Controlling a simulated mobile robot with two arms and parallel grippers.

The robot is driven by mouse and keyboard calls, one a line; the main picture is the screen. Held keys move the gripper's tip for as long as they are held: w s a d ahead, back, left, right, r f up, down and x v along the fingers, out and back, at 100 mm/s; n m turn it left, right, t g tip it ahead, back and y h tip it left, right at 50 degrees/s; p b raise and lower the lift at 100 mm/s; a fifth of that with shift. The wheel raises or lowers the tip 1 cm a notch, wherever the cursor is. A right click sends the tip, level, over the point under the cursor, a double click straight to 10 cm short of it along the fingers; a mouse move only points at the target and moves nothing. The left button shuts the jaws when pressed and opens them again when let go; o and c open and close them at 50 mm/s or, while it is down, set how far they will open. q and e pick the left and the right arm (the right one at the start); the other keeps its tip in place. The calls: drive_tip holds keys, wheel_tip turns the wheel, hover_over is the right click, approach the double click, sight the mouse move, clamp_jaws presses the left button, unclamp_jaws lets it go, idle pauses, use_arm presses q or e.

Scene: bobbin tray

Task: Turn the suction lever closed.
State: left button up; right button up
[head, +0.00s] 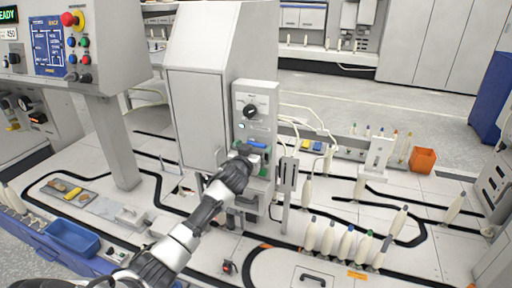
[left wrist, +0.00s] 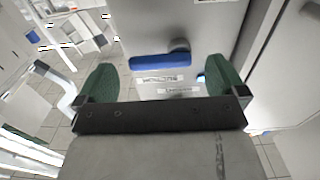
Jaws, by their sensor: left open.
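The suction lever is a blue handle (left wrist: 160,61) on a grey hub, lying about level on the pale machine panel in the left wrist view. In the head view its blue edge (head: 257,145) shows just behind my left gripper (head: 256,160), which covers part of the panel. My left gripper also shows in the left wrist view (left wrist: 160,85), with its two green fingertips wide apart and nothing between them. The lever is ahead of the fingertips, apart from them. Small labels sit below the lever. My right gripper is out of view.
A black knob (head: 250,111) is on the panel above the lever. A control console (head: 75,45) stands at left, with a blue bin (head: 73,238) below it. Several bobbins (head: 346,243) stand at front right. An orange bin (head: 423,160) is farther right.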

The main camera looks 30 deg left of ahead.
use_arm(q)
drive_tip(key=shift+x, duration=1.05)
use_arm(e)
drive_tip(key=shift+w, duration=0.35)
use_arm(q)
drive_tip(key=shift+c, duration=0.5)
drive_tip(key=c, duration=0.8)
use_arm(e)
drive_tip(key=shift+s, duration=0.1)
use_arm(q)
drive_tip(key=shift+m, duration=0.3)
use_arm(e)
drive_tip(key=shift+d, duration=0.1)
use_arm(q)
drive_tip(key=shift+s+a+f+m, duration=0.1)
drive_tip(key=shift+a+f+m, duration=0.3)
drive_tip(key=shift+m, duration=2.5)
drive_tip(key=shift+s+a+f+m, duration=0.1)
drive_tip(key=shift+a+f+m, duration=0.3)
drive_tip(key=shift+m, duration=2.5)
drive_tip(key=shift+s+a+f+m, duration=0.15)
drive_tip(key=shift+f+m, duration=0.45)
drive_tip(key=shift+m, duration=2.3)
drive_tip(key=shift+w, duration=0.1)
